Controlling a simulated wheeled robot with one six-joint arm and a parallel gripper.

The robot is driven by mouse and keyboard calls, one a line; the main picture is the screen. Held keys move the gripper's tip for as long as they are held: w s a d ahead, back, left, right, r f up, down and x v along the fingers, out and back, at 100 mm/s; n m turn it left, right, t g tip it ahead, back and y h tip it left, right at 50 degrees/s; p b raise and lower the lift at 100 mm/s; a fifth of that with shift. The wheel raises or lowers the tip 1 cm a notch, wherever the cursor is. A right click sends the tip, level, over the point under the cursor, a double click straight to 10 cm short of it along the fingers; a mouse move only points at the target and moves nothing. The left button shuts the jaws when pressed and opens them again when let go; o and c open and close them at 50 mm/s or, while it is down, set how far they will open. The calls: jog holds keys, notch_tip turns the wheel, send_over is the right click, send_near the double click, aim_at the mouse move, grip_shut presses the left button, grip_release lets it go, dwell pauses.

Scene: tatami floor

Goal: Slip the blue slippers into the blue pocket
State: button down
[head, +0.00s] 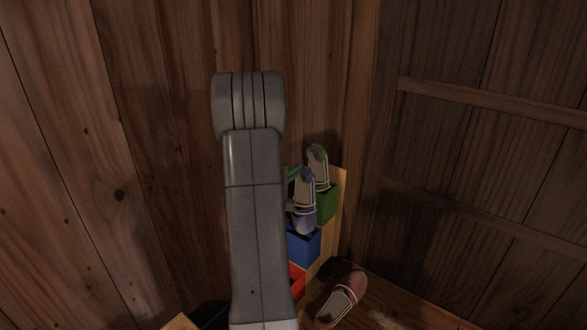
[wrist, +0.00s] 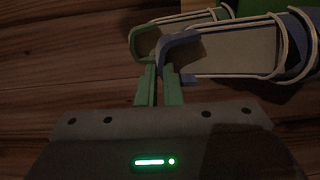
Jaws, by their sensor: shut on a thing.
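One blue slipper (head: 303,212) hangs toe down just above the blue pocket (head: 304,246) in the head view. I cannot tell whether its toe is inside the pocket. In the wrist view the blue slipper (wrist: 235,55) lies across the upper right, its heel edge at my gripper (wrist: 159,75). My gripper is shut on that heel edge. In the head view my own arm hides most of the gripper and the left part of the pockets. A second blue slipper is not visible.
A green slipper (head: 318,165) stands in the green pocket (head: 327,204), close behind the blue one. A red pocket (head: 297,277) is nearer. A reddish slipper (head: 341,300) is at the lower right. Wooden walls (head: 110,130) enclose the corner.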

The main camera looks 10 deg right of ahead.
aim_at(301, 185)
jog(key=shift+f+b, duration=3.25)
jog(key=shift+b, duration=1.05)
jog(key=c, duration=1.5)
grip_release()
jog(key=p+v, duration=0.1)
jog(key=v, duration=1.2)
jog(key=shift+s+a, duration=0.25)
jog(key=shift+a, duration=0.05)
